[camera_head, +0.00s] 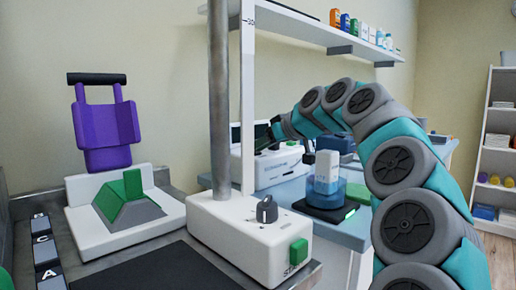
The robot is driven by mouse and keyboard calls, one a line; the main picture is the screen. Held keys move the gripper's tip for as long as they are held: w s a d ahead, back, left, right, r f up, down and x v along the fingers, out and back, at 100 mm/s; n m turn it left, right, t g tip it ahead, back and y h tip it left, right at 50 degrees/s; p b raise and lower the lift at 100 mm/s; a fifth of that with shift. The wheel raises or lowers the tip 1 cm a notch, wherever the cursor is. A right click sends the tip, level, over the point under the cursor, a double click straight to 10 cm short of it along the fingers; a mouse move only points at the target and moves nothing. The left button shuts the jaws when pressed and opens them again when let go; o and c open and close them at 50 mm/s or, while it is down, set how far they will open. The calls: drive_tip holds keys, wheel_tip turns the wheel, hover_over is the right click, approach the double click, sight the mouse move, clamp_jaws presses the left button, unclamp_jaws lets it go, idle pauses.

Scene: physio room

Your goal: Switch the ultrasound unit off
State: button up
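A white unit with small dark controls (279,164) stands on the light blue surface behind the grey post. It could be the ultrasound unit, but its label is too small to read. My arm arches in from the right, and my gripper (268,139) is over this unit's top left area, partly against a dark part of it. Whether it touches the unit, and whether its fingers are open, I cannot tell. A nearer white box (240,236) has a dark knob (266,209) and a green button (298,252) with partly cut-off lettering. No power state is readable on either.
A grey post (219,110) rises in front of the back unit. A blue and white container (326,185) stands on a dark base (326,209) under my arm. A purple handled object (106,132) is at left. A shelf (318,37) with bottles hangs above.

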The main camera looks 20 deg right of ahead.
drive_tip(key=shift+o, duration=0.9)
drive_tip(key=shift+r, duration=0.1)
